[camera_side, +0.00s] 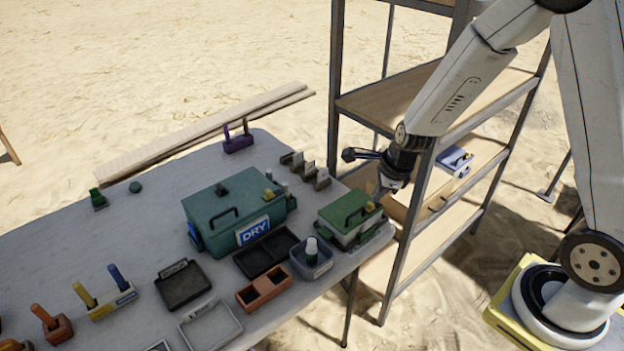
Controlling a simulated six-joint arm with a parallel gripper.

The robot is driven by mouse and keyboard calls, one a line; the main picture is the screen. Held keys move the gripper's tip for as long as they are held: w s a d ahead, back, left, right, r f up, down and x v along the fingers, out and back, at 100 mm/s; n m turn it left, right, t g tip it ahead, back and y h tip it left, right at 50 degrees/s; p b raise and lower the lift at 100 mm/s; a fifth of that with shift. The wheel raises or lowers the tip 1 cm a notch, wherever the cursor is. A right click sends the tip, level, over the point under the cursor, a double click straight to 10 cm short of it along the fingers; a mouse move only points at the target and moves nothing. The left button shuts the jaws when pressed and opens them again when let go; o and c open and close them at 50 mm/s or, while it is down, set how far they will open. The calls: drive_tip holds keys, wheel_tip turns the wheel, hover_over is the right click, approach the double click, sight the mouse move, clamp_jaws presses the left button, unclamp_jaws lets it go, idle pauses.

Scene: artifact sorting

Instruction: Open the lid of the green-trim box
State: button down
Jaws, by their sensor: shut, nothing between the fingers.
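My gripper (380,190) is above and to the right of this box, beside the shelf rack. The fingertips are small and dark in this view, so the exact gap to the lid is hard to tell.
A larger teal box labelled DRY (225,205) stands left of the green-lidded box. A grey bin with a white-capped bottle (311,262) and a red two-slot tray (263,290) are in front. The metal shelf rack (400,250) stands close on the right.

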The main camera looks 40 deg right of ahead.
sight(358, 221)
drive_tip(key=w+d+f+m, duration=0.1)
drive_tip(key=m, duration=0.2)
drive_tip(key=d+f+m, duration=0.1)
drive_tip(key=m, duration=0.2)
drive_tip(key=w+f+m, duration=0.1)
drive_tip(key=m, duration=0.2)
drive_tip(key=shift+w+d+f+m, duration=0.3)
drive_tip(key=shift+d+f, duration=0.05)
drive_tip(key=shift+d, duration=0.05)
drive_tip(key=shift+w+f, duration=0.1)
drive_tip(key=shift+f, duration=0.15)
drive_tip(key=shift+x, duration=4.6)
drive_tip(key=shift+w+d+f, duration=0.1)
drive_tip(key=shift+f, duration=0.05)
drive_tip(key=shift+w+r, duration=0.45)
drive_tip(key=shift+r, duration=0.35)
drive_tip(key=shift+w+r, duration=0.4)
drive_tip(key=shift+r, duration=0.6)
wheel_tip(358, 221, up, 10)
drive_tip(key=shift+f, duration=0.2)
